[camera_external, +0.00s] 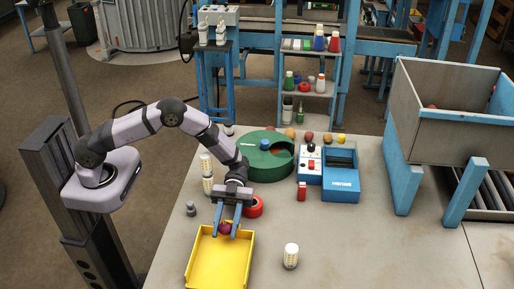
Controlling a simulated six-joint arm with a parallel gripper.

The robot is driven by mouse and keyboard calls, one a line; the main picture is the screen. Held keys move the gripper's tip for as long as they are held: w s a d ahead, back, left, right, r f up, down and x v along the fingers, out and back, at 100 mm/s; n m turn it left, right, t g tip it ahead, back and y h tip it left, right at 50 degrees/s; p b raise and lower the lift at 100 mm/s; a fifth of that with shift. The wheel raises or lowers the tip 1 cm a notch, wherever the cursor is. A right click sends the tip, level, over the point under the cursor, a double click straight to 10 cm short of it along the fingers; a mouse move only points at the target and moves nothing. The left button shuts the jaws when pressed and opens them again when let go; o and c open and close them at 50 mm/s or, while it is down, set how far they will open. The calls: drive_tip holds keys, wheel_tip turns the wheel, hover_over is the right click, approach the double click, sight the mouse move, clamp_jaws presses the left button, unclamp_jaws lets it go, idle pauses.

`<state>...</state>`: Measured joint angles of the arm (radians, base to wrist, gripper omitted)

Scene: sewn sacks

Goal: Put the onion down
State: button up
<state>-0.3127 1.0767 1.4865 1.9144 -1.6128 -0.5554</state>
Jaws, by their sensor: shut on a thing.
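A small purple-red onion (225,227) is between the fingers of my gripper (226,226). The gripper points down and is shut on it. The onion is at the far end of a yellow tray (219,278), over or just inside its back edge. I cannot tell whether it touches the tray floor. The rest of the tray looks empty.
A red ring-shaped roll (253,206) lies close to the right of my gripper. A white bottle (290,255) stands right of the tray, and a small grey item (191,208) left of it. A green round tray (267,158) and a blue device (341,176) are behind. The table's right front is clear.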

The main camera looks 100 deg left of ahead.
drive_tip(key=shift+s+f, duration=0.1)
drive_tip(key=shift+f, duration=0.05)
drive_tip(key=o, duration=1.1)
drive_tip(key=shift+f, duration=0.1)
drive_tip(key=shift+c, duration=0.2)
drive_tip(key=shift+r+p, duration=0.4)
drive_tip(key=shift+r, duration=0.05)
drive_tip(key=shift+a+r, duration=0.15)
drive_tip(key=shift+r, duration=0.05)
drive_tip(key=a+b, duration=0.1)
drive_tip(key=a, duration=0.1)
drive_tip(key=a+b, duration=0.1)
drive_tip(key=a, duration=0.1)
drive_tip(key=a+b, duration=0.1)
drive_tip(key=a, duration=0.1)
drive_tip(key=shift+r, duration=0.35)
drive_tip(key=shift+a+r, duration=0.25)
drive_tip(key=shift+a, duration=0.35)
